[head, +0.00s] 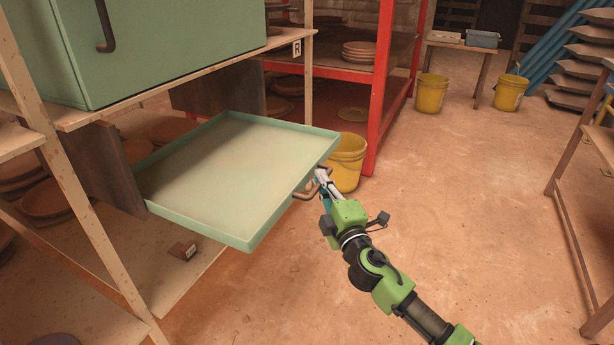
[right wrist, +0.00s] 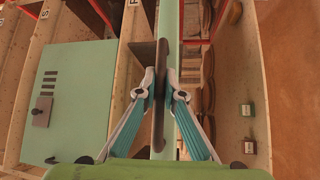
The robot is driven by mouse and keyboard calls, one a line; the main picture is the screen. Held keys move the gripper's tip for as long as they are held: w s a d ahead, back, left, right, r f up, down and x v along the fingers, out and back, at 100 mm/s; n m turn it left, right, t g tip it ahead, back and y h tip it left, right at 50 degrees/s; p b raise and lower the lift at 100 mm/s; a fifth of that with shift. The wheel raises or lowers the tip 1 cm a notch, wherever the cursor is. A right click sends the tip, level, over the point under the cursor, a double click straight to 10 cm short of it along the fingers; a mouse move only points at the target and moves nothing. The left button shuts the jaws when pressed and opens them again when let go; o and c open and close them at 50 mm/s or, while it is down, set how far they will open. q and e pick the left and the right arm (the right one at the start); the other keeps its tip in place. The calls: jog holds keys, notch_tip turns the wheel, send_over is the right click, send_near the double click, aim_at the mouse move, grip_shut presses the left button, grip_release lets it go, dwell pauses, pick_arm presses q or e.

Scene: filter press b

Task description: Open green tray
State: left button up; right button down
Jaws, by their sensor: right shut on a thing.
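The green tray (head: 240,170) is a shallow, empty drawer with a low rim. In the head view it stands well out from the wooden shelf, between dark side boards. A brown handle (head: 311,187) is on its front edge. My right gripper (head: 322,178) is at this handle. In the right wrist view, the two fingers of my right gripper (right wrist: 162,92) close around the handle (right wrist: 159,100), with the tray's green edge (right wrist: 169,30) behind it. My left gripper does not show in either view.
A green cabinet (head: 160,45) with a dark handle sits on the shelf above the tray. A yellow bucket (head: 345,165) stands close behind the tray's far corner, near a red rack (head: 378,90). The floor to the right is clear.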

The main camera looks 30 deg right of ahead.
jog(key=shift+s+d, duration=0.15)
jog(key=shift+s, duration=0.1)
jog(key=c, duration=2.1)
grip_release()
jog(key=shift+c, duration=0.2)
jog(key=shift+s+f, duration=0.1)
jog(key=s+a+f, duration=0.1)
jog(key=s, duration=1)
jog(key=shift+s+a+f, duration=0.25)
jog(key=shift+s+a, duration=0.05)
jog(key=shift+f, duration=0.1)
